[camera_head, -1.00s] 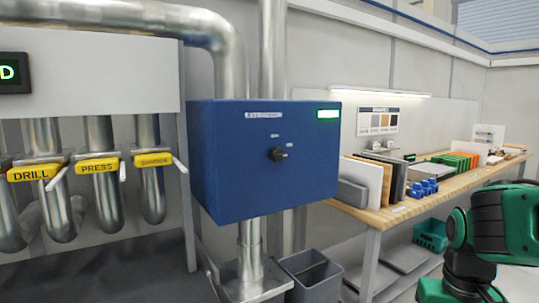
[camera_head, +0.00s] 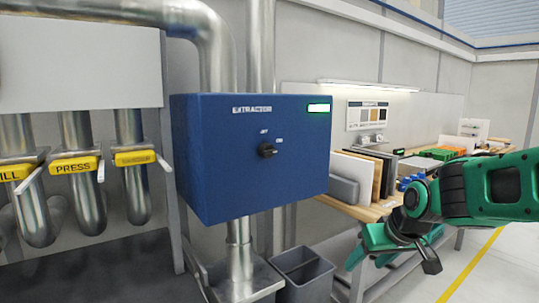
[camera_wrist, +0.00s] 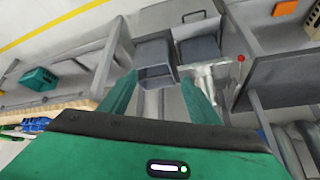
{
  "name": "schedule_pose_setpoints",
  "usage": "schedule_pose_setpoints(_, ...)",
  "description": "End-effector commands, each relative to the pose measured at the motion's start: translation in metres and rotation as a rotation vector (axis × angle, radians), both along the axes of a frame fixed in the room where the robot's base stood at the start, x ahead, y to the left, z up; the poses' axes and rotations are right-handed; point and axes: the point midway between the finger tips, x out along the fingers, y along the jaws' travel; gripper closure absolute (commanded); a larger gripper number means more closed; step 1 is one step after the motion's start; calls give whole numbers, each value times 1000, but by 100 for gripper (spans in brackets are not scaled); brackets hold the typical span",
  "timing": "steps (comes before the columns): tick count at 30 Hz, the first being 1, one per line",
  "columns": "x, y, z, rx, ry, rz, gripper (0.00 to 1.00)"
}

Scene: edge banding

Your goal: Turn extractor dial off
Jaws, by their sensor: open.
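The black extractor dial (camera_head: 267,151) is on the front face of the blue extractor box (camera_head: 225,175) in the head view, with small white marks above it and to its right. Its pointer seems turned toward the right mark, but the marks are too small to read surely. A green display (camera_head: 319,108) glows at the box's upper right. My green gripper (camera_head: 392,270) is to the right of the box and lower than the dial, apart from both. In the wrist view my gripper (camera_wrist: 160,92) has its two green fingers spread, with nothing between them.
Pipes run above and below the box. Yellow-tagged duct gates, one marked PRESS (camera_head: 75,166), hang at the left. A wooden workbench (camera_head: 365,212) with panels is behind my arm. The space before the dial is clear.

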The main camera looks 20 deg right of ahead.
Motion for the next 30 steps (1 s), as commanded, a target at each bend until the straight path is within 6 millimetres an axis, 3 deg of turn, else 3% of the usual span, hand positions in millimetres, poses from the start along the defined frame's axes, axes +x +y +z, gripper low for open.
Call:
schedule_pose_setpoints(1, 32, 11, 15, -10, -95, 60, 44)
schedule_pose_setpoints(3, 75, 29, 41, -18, -245, 139, 44)
schedule_pose_setpoints(6, 126, 58, 85, -19, -460, 234, 44)
schedule_pose_setpoints(9, 161, 85, 130, -7, -655, 298, 44)
schedule_pose_setpoints(13, 187, 109, 178, 15, -852, 339, 44)
schedule_pose_setpoints(18, 199, 122, 213, 36, -988, 354, 44)
schedule_pose_setpoints(23, 208, 127, 219, 40, -1017, 354, 44)
schedule_pose_setpoints(30, 244, 138, 219, 39, -1014, 355, 44)
